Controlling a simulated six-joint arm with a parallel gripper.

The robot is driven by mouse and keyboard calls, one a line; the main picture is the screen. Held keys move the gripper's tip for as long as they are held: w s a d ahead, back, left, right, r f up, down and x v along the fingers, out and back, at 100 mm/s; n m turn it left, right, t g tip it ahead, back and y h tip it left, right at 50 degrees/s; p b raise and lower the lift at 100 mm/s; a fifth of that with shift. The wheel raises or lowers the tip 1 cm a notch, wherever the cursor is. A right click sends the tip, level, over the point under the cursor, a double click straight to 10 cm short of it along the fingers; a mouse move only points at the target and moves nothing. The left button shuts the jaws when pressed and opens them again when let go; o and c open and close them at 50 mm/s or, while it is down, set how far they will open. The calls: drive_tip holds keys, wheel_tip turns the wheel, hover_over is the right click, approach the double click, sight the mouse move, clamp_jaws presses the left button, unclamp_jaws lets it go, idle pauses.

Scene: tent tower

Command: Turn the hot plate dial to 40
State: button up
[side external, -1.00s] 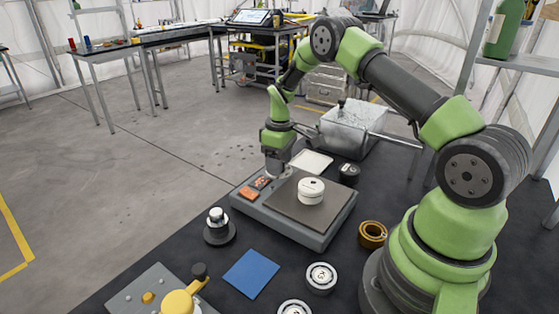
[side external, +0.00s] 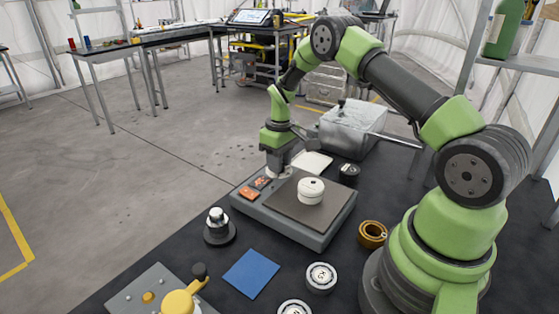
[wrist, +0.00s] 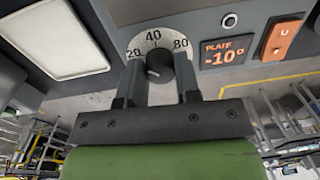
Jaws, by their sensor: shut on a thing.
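The hot plate (side external: 300,226) is a grey unit with a dark top, in the middle of the black table. Its dial (wrist: 158,64) is a dark knob on a pale scale marked 20, 40 and 80. My gripper (wrist: 158,78) is shut on the dial, one finger on each side of it. I cannot tell exactly which mark the knob points at. The plate display (wrist: 228,52) reads -10° in orange. In the side view my gripper (side external: 279,172) is at the back left corner of the hot plate, and the dial is hidden there.
A white lidded round pot (side external: 311,190) stands on the plate. An orange switch (wrist: 282,38) is beside the display. A white tray (side external: 314,161) lies just behind the plate. A black-based knob piece (side external: 219,228) and a blue square (side external: 251,273) are in front.

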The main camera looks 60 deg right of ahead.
drive_tip(key=m, duration=0.4)
drive_tip(key=shift+m, duration=2.6)
drive_tip(key=o, duration=0.9)
wheel_tip(320, 180, up, 10)
drive_tip(key=shift+s+d+f, duration=0.1)
drive_tip(key=shift+s, duration=0.05)
